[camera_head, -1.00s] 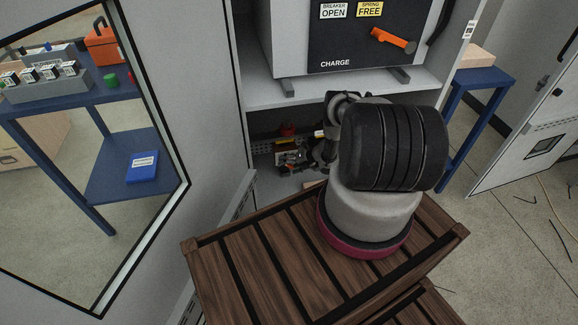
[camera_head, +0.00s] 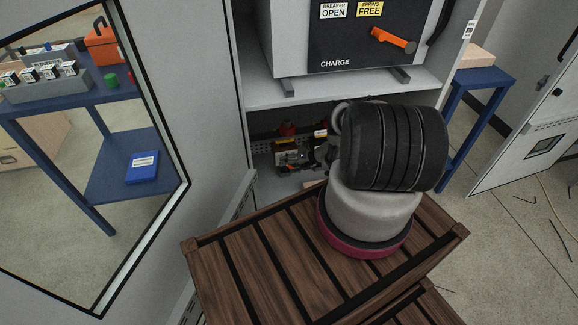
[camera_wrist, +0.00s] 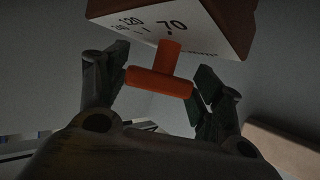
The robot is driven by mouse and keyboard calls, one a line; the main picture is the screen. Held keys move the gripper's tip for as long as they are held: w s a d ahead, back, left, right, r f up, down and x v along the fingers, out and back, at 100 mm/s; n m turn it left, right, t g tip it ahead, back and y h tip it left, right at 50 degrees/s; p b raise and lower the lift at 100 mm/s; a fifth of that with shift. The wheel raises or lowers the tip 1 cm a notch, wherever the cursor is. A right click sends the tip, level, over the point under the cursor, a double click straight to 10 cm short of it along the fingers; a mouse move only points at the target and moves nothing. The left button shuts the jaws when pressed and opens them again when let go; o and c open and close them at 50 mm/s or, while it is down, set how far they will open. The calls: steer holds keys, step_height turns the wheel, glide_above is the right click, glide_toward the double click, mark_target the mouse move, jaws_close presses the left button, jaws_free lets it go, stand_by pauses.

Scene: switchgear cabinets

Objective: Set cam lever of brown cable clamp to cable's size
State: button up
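In the wrist view the brown clamp (camera_wrist: 232,20) is at the top, cut by the frame edge. The cable's size label is not readable.
The lower cabinet compartment (camera_head: 262,180) holds small fittings (camera_head: 292,155) and a red part (camera_head: 287,128). Above it is a shelf (camera_head: 340,95) with the breaker unit (camera_head: 370,40). The cabinet side wall is close on the left. A blue table (camera_head: 480,77) stands at right.

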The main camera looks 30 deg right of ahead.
steer(key=shift+o, duration=0.6)
steer(key=shift+s+d, duration=0.1)
steer(key=v, duration=1.1)
steer(key=shift+s+d+r, duration=0.15)
steer(key=shift+d+r, duration=0.05)
steer(key=shift+r, duration=0.1)
